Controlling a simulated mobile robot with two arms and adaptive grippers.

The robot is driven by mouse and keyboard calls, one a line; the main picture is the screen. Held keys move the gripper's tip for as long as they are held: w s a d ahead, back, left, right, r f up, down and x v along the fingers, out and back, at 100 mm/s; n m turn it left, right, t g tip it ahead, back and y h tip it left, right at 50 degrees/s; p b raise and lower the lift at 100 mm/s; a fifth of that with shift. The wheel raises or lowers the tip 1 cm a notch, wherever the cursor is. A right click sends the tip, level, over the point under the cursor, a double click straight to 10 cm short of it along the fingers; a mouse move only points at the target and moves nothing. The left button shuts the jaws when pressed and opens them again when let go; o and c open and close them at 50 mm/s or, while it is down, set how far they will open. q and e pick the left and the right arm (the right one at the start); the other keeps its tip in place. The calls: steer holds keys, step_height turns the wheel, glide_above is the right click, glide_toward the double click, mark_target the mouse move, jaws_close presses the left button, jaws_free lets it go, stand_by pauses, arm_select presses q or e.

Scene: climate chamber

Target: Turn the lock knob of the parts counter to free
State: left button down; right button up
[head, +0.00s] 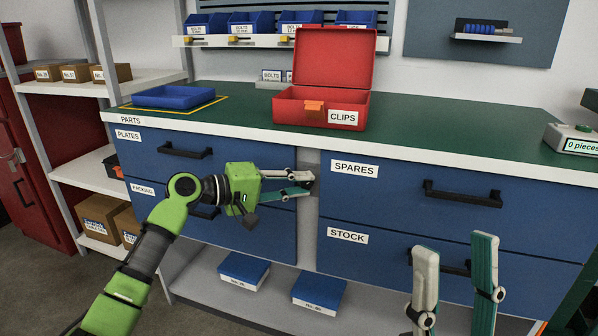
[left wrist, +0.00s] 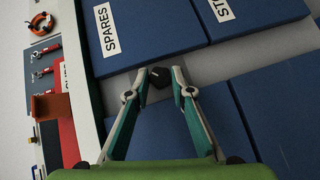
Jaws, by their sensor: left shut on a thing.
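The parts counter (head: 440,145) has a green top and blue drawers, with a pale grey post between its left and right drawer columns. The lock knob (left wrist: 158,78) is a small dark knob on that post in the left wrist view. My left gripper (head: 307,180) is shut on it; the fingertips sit on either side of it in the left wrist view (left wrist: 160,76). In the head view the fingers mostly hide the knob, and its turn angle cannot be told. My right gripper (head: 455,245) is open and empty in front of the STOCK drawer (head: 360,255).
An open red CLIPS box (head: 310,108) and a blue tray (head: 175,97) stand on the counter. The SPARES drawer (head: 400,185) and the drawers at left have protruding black handles. Blue boxes (head: 320,290) lie on the low shelf. A shelf rack stands at left.

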arm_select(q)
steer(key=shift+m+y+p, duration=0.3)
steer(key=shift+y+p, duration=0.2)
steer(key=shift+p, duration=0.55)
arm_select(e)
steer(key=w+a+f+g+h, duration=0.1)
steer(key=w+f+g+h, duration=0.1)
steer(key=w+f+g, duration=0.3)
steer(key=w, duration=0.4)
steer(key=shift+a+f, duration=0.15)
steer(key=shift+a, duration=0.2)
arm_select(q)
steer(key=c, duration=1.8)
jaws_free()
steer(key=v, duration=1.2)
